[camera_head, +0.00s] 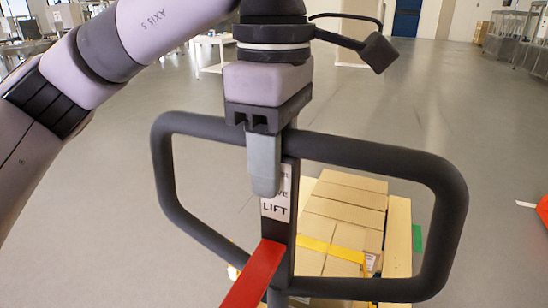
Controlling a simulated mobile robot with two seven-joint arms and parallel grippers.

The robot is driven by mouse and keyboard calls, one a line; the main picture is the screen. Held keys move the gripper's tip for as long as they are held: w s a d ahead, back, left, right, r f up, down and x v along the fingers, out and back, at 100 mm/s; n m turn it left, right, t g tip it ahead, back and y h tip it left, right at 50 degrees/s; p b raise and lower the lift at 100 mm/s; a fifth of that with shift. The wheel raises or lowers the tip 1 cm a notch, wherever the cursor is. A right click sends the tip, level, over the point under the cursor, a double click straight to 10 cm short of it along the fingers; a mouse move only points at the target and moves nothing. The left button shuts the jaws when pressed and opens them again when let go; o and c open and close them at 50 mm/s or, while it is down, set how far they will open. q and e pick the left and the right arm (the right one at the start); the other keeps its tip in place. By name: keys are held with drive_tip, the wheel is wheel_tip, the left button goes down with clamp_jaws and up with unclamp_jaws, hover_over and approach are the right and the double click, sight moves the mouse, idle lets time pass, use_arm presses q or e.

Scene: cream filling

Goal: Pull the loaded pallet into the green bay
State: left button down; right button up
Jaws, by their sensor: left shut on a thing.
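My left gripper (264,165) comes down from the top and is shut on the middle of a dark looped handle (452,230), just above a label reading "LIFT". The handle looks like that of a pallet truck, and a red lever (257,275) sticks out from its stem. Behind the handle, stacked cardboard boxes (345,205) with a yellow strap (330,250) sit on the pallet, which is mostly hidden. A small green patch (418,239) shows on the floor right of the load. My right gripper is out of view.
The grey floor (420,110) is open behind and to the right of the load. A red-orange object (543,209) is cut off at the right edge. A white table (212,55), more boxes (481,32) and metal racks (515,40) stand farther back.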

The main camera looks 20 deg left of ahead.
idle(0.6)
use_arm(q)
drive_tip(key=c, duration=1.5)
unclamp_jaws()
drive_tip(key=shift+c, duration=0.2)
clamp_jaws()
drive_tip(key=shift+f, duration=0.1)
